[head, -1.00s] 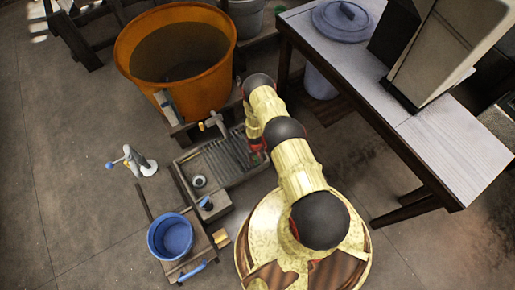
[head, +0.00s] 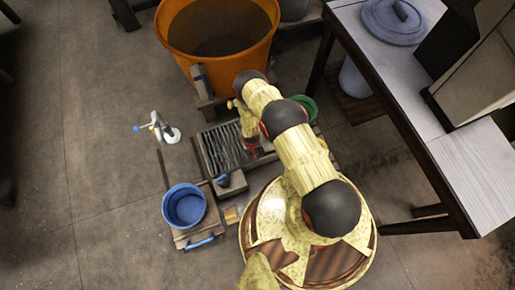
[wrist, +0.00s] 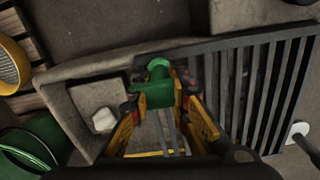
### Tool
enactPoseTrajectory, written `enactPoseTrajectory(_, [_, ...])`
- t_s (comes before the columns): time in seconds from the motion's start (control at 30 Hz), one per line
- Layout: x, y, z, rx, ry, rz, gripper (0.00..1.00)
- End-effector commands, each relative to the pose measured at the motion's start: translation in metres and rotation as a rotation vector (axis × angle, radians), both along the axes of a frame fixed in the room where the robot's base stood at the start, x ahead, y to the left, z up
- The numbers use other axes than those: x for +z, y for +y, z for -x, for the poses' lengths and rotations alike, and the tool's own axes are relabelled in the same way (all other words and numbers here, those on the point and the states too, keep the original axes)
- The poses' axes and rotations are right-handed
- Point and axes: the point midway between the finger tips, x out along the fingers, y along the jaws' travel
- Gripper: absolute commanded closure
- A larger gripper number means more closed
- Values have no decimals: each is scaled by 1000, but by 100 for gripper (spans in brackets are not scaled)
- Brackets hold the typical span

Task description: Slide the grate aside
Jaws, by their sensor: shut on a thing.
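The dark slatted grate (head: 221,148) lies over the left part of the grey trough in the head view. In the wrist view the grate (wrist: 262,85) fills the right side, its bars close to my right finger. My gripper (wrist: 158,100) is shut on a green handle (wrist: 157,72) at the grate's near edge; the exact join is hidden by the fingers. In the head view my gripper (head: 250,148) is at the grate's right end, partly hidden by my arm. Left of the gripper, the trough (wrist: 70,75) is uncovered, with a square recess holding a small pale lump (wrist: 104,119).
An orange tub (head: 218,38) stands behind the trough. A blue bucket (head: 185,206) and a grey-and-blue tap stand (head: 157,129) are to the left. A green container (head: 303,106) is right of my arm. A table (head: 400,95) stands at the right.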

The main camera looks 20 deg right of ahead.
Motion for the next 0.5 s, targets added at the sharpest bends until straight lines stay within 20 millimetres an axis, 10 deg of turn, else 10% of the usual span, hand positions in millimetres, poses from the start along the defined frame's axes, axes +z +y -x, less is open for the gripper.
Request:
enactPoseTrajectory(0.37, [1,2,-4,-1,-7,0,100])
enactPoseTrajectory(0.4, [1,2,-4,-1,-8,0,79])
enactPoseTrajectory(0.5, [1,2,-3,-1,-6,0,74])
